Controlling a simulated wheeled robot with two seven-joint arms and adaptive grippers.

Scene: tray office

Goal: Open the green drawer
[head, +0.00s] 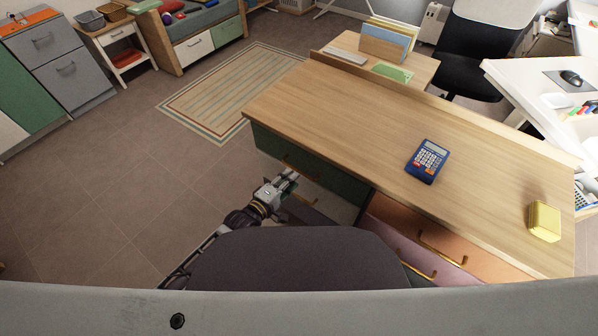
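The green drawer (340,183) is a dark green front under the left part of the wooden desk top, and it looks flush with the desk. A brass handle (300,170) shows on its front, partly behind my gripper. My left gripper (291,178) is in front of the drawer, its fingertips at or very near this handle. Whether they touch it, and how far the fingers are apart, is too small to tell. My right gripper is not in view.
A pale drawer front sits below the green one; orange and pink drawers (440,235) are at the right. A blue calculator (427,161) and yellow block (544,221) are on the desk top (350,115). The floor (130,180) left of the desk is clear.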

